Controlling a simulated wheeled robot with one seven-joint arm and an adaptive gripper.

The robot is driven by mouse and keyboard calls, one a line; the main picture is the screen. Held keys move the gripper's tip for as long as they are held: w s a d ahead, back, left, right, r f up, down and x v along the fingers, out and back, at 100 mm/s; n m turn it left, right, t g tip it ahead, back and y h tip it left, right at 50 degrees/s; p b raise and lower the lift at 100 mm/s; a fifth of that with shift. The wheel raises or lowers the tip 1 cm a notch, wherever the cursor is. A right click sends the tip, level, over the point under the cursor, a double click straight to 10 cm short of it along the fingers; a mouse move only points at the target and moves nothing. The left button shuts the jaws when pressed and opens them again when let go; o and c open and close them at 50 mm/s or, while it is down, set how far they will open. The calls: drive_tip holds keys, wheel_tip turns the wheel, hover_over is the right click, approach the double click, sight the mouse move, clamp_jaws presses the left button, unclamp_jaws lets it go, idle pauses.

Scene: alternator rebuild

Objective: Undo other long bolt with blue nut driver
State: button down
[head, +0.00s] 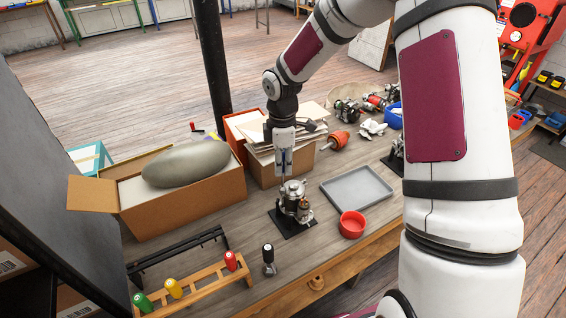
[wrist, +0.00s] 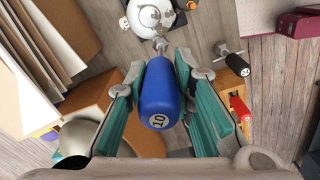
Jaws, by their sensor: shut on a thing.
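My gripper (head: 284,160) is shut on the blue nut driver (wrist: 158,95), which has a "10" on its handle end. In the head view it points down over the alternator (head: 294,200), which stands on a black base plate (head: 287,224) on the bench. In the wrist view, the driver's shaft reaches toward the alternator (wrist: 150,14) at the top edge. I cannot tell whether the driver's socket sits on a bolt. The long bolts are too small to make out.
A grey tray (head: 336,196) and a red bowl (head: 352,225) lie right of the alternator. A wooden rack (head: 205,278) with green, yellow and red drivers and a separate black-handled driver (head: 268,254) are in front. Open boxes (head: 188,205) stand left and behind.

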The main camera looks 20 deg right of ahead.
drive_tip(key=n, duration=1)
drive_tip(key=shift+n+p, duration=0.3)
drive_tip(key=shift+n, duration=0.1)
drive_tip(key=n, duration=0.7)
drive_tip(key=shift+r, duration=0.1)
drive_tip(key=n, duration=0.2)
drive_tip(key=shift+n, duration=0.4)
drive_tip(key=n, duration=0.4)
drive_tip(key=shift+n, duration=0.3)
